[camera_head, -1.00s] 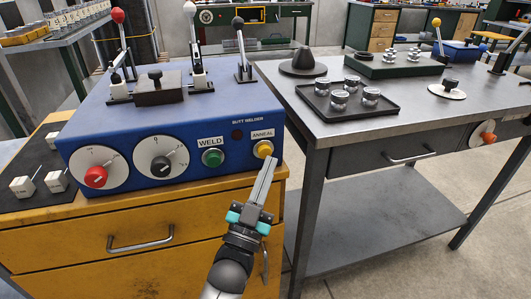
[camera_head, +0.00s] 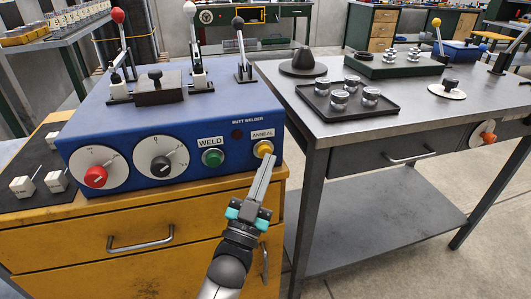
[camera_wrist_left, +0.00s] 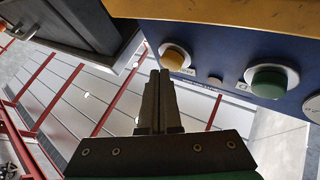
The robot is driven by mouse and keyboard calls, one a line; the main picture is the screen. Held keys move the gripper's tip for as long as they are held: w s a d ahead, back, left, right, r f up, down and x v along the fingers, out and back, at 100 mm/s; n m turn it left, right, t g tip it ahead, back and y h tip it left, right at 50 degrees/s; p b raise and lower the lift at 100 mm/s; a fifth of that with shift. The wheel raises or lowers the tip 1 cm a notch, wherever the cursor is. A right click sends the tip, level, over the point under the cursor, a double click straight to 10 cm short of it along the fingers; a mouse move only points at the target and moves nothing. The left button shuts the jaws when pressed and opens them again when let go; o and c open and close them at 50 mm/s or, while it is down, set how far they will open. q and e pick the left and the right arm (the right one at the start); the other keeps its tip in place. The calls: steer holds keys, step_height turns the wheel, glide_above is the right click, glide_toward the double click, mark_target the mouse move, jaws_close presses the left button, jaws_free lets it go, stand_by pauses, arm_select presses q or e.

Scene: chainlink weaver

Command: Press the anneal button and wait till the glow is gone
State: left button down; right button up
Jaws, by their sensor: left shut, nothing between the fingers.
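The yellow anneal button (camera_head: 263,149) is on the front right of the blue butt welder (camera_head: 110,139), under the label "ANNEAL". My left gripper (camera_head: 268,157) is shut and empty, with its fingertips right by the button in the head view. In the left wrist view, the anneal button (camera_wrist_left: 175,57) is just beyond and slightly right of the shut fingertips (camera_wrist_left: 160,72); I cannot tell if they touch it. A dark red round lamp (camera_head: 237,134) above the buttons looks unlit. No glow shows on the welder. My right gripper is not in view.
The green weld button (camera_head: 212,157) is left of the anneal button, and red and black knobs are further left. The welder stands on a yellow drawer cabinet (camera_head: 90,240). A grey metal table (camera_head: 420,110) stands at the right, with free space between.

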arm_select(q)
steer(key=shift+w+a, duration=0.15)
steer(key=shift+w, duration=0.3)
stand_by(0.7)
steer(key=shift+s, duration=0.1)
steer(key=shift+s+d+p, duration=0.3)
steer(key=shift+s+p, duration=0.05)
steer(key=shift+s, duration=0.4)
steer(key=s, duration=0.1)
steer(key=s+d+p, duration=0.1)
steer(key=s, duration=0.1)
steer(key=s+p, duration=0.1)
steer(key=shift+s+d, duration=0.3)
steer(key=shift+s, duration=0.05)
stand_by(0.5)
